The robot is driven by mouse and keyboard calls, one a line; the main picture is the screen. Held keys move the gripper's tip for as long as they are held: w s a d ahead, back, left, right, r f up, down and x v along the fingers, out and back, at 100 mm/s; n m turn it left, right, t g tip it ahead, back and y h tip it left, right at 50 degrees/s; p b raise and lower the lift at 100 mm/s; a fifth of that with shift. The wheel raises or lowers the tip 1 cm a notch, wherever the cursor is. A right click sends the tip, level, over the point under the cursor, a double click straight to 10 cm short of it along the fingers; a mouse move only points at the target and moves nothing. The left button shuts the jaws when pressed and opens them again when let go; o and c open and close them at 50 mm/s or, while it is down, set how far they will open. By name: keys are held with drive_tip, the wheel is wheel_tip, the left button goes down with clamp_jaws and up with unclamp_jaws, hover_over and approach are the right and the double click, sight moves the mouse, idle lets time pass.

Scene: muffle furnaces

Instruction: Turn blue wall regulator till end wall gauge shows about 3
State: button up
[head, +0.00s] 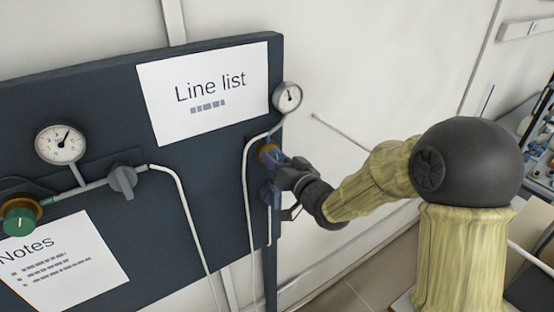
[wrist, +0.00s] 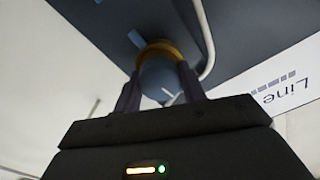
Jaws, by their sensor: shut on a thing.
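The blue wall regulator (head: 267,153) sits at the right end of the dark panel, with a brass-coloured collar behind its knob. In the wrist view the round blue knob (wrist: 160,82) lies between the two fingers. My gripper (head: 283,168) reaches it from the right and is shut on the knob; the gripper hides much of it in the head view. The end wall gauge (head: 287,97) is a small white dial above the regulator at the panel's right edge. Its needle is visible, but its numbers are too small to read.
The dark panel (head: 110,230) also carries a larger gauge (head: 60,143), a green knob (head: 20,216), a grey valve handle (head: 122,181) and thin white pipes. Another blue handle (head: 268,194) is just below my gripper. A cluttered bench (head: 543,140) stands at the far right.

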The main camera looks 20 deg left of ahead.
drive_tip(key=shift+d+f+m+b, duration=0.1)
drive_tip(key=shift+m+b, duration=0.45)
drive_tip(key=shift+m, duration=0.65)
drive_tip(key=o, duration=1)
drive_tip(key=shift+s, duration=0.1)
drive_tip(key=shift+b+v, duration=3.3)
drive_tip(key=shift+v, duration=5.3)
